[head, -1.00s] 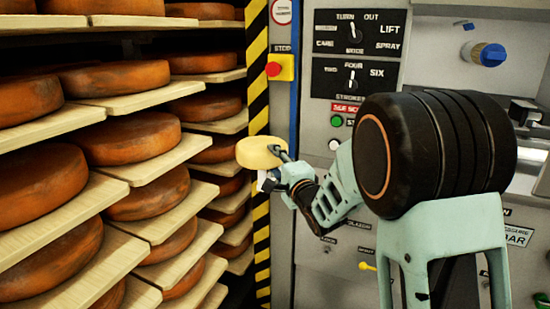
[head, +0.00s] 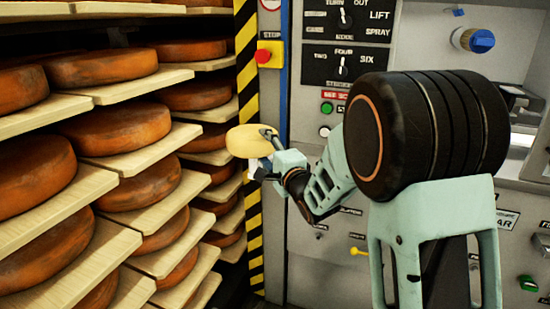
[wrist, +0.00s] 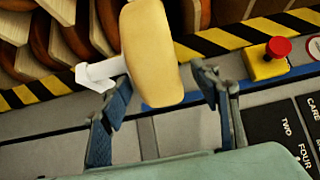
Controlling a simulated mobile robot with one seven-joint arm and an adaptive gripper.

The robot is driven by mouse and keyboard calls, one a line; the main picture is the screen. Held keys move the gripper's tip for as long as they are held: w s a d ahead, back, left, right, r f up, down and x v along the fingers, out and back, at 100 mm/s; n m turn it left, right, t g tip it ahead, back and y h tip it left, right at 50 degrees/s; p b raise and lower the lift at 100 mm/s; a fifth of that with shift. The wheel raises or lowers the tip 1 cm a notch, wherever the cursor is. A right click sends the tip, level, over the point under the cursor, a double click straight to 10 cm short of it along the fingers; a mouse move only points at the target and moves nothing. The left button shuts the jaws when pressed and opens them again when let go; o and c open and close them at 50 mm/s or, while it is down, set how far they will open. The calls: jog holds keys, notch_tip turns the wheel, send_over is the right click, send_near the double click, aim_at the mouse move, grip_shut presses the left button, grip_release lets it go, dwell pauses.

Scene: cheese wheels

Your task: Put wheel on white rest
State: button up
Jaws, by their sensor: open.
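A pale yellow cheese wheel (head: 248,141) is at the end of my arm in the head view, in front of the striped post. My gripper (wrist: 165,88) is open; in the head view the gripper (head: 266,150) is at the wheel's right side. A white piece (wrist: 98,73), seemingly the white rest, meets the wheel's left side near the left fingertip. Whether it bears the wheel cannot be told.
Wooden shelves with several brown wheels (head: 115,130) fill the left. A yellow-black striped post (head: 250,90) stands behind the pale wheel, with a red stop button (head: 263,56) beside it. A grey machine panel (head: 325,185) with knobs is behind my arm.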

jog(key=v, duration=1.1)
jog(key=shift+s, duration=0.15)
jog(key=shift+d+r, duration=0.1)
jog(key=shift+d, duration=0.05)
dwell(1.7)
